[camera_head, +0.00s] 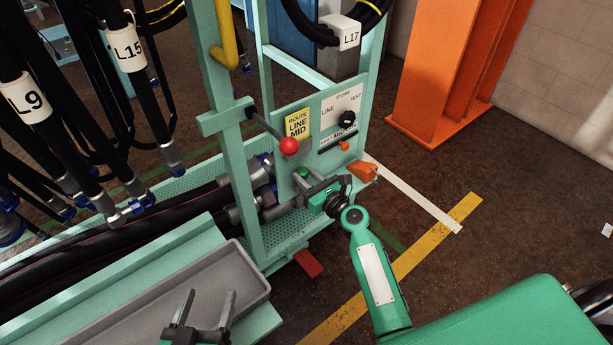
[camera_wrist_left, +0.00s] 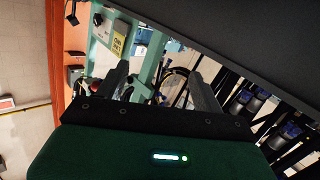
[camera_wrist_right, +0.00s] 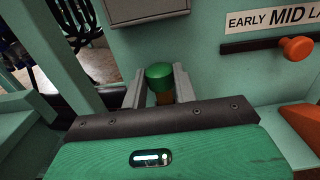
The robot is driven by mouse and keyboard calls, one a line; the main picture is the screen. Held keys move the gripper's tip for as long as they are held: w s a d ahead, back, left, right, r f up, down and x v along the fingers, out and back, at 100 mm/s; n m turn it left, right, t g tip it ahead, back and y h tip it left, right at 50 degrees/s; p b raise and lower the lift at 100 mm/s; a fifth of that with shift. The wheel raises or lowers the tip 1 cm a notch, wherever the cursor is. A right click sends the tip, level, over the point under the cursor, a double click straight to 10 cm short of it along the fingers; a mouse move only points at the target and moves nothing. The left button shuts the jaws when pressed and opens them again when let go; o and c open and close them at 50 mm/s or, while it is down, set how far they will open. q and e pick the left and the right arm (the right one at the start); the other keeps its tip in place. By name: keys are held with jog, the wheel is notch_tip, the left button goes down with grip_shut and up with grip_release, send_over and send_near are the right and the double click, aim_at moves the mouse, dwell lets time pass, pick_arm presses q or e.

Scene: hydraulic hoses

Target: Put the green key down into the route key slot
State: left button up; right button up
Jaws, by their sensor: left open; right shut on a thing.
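The green key (camera_head: 303,172) is at the front of the pale green panel (camera_head: 287,185), low down below the yellow route label (camera_head: 297,123). My right gripper (camera_head: 308,187) is shut on it. In the right wrist view the key's round green top (camera_wrist_right: 159,71) stands upright between the two fingers (camera_wrist_right: 160,88), with a brownish part below. The key's lower end is hidden, and I cannot tell whether it sits in the route key slot. I cannot make out the slot. My left gripper (camera_head: 206,308) is open and empty above the grey tray; its fingers also show in the left wrist view (camera_wrist_left: 160,85).
A red-knobbed lever (camera_head: 289,146) sticks out above the key. A black selector knob (camera_head: 347,118) and orange slider (camera_head: 344,146) are right of the label. A grey tray (camera_head: 255,285) lies in front. Hoses hang at left; an orange column (camera_head: 440,75) stands behind.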

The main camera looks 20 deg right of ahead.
jog(key=shift+f+b, duration=0.35)
jog(key=shift+f, duration=0.2)
pick_arm(q)
notch_tip(320, 180, up, 6)
jog(key=w+a+t, duration=0.1)
jog(key=w+t, duration=0.1)
jog(key=t, duration=0.1)
jog(key=shift+w+a+t, duration=0.15)
jog(key=shift+a+t, duration=0.1)
jog(key=shift+t, duration=0.15)
pick_arm(e)
jog(key=shift+f, duration=0.25)
jog(key=o, duration=0.9)
pick_arm(q)
jog(key=shift+s+f, duration=0.2)
jog(key=shift+f, duration=0.1)
pick_arm(e)
jog(key=shift+o, duration=0.6)
